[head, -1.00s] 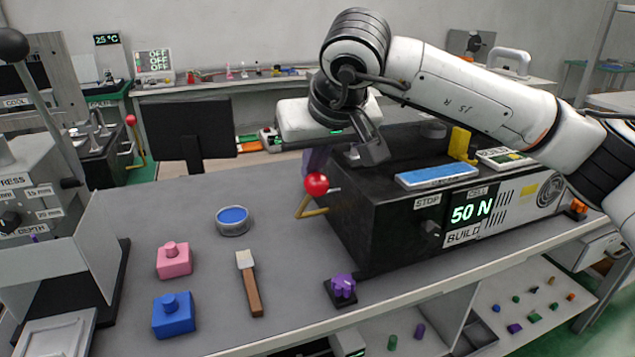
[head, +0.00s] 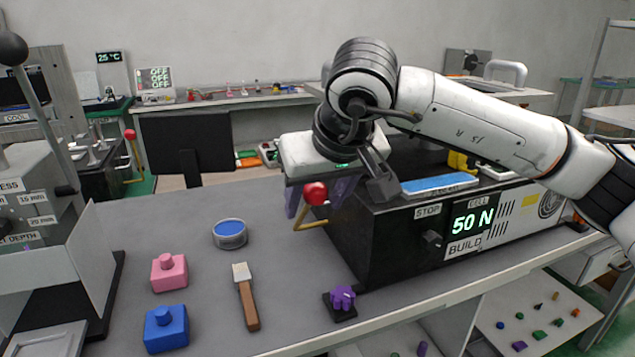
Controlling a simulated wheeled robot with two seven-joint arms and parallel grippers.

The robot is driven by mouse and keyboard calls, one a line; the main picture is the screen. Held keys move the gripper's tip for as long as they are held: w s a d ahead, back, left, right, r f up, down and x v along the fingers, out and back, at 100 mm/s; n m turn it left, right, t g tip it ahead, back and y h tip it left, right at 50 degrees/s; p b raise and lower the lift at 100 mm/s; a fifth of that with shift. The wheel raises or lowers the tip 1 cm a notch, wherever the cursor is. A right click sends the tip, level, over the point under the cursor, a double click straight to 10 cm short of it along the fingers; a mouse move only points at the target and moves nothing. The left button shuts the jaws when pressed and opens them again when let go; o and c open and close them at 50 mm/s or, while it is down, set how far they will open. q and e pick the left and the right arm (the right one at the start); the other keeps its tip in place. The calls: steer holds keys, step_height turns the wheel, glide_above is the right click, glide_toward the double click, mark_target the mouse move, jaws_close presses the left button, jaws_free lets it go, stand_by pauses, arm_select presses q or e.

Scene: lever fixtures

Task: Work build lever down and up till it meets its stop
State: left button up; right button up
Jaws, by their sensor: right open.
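The build lever is a brass rod with a red ball knob (head: 315,193) on the left side of the black machine (head: 385,245) marked BUILD. The rod (head: 311,224) runs below the knob to the machine's side. The machine's display (head: 472,218) reads 50 N. My right gripper (head: 305,200) reaches over the machine's left end. Its purple fingers are open and show on both sides of the knob, partly behind it. I cannot tell whether they touch it. My left gripper is out of view.
On the grey bench stand a blue-topped tin (head: 230,233), a pink block (head: 169,272), a blue block (head: 166,328), a brush (head: 246,296) and a purple knob piece (head: 342,301). A press (head: 40,200) with a clear guard is at left.

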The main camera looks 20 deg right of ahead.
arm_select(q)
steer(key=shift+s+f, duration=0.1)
arm_select(e)
steer(key=shift+w+r, duration=0.15)
steer(key=shift+r, duration=0.1)
steer(key=shift+r, duration=0.45)
steer(key=shift+p+v, duration=1.35)
steer(key=shift+v, duration=1.35)
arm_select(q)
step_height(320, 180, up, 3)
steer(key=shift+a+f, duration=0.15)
arm_select(e)
steer(key=shift+d, duration=0.1)
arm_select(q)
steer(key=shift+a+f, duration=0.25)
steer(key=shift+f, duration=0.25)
arm_select(e)
steer(key=v, duration=1)
steer(key=shift+s, duration=0.4)
